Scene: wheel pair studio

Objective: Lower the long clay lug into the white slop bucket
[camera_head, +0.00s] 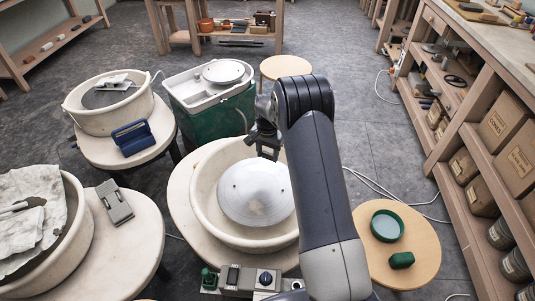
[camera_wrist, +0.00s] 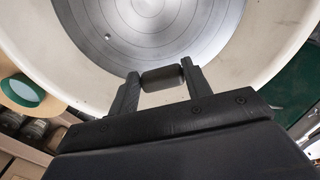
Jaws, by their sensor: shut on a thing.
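My gripper (camera_head: 268,148) hangs over the back right part of the cream splash pan in the head view. In the wrist view my gripper (camera_wrist: 161,82) is shut on a short dark grey cylinder, the clay lug (camera_wrist: 162,78), held crosswise between the two fingers. The cream splash pan (camera_head: 204,210) surrounds a round metal wheel head (camera_head: 255,190); the wheel head also shows in the wrist view (camera_wrist: 180,28) beyond the lug. I cannot make out a separate white slop bucket in either view; my arm covers part of the scene.
A green pottery wheel with a white top tray (camera_head: 190,90) stands behind. Shelves (camera_head: 470,150) line the right side.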

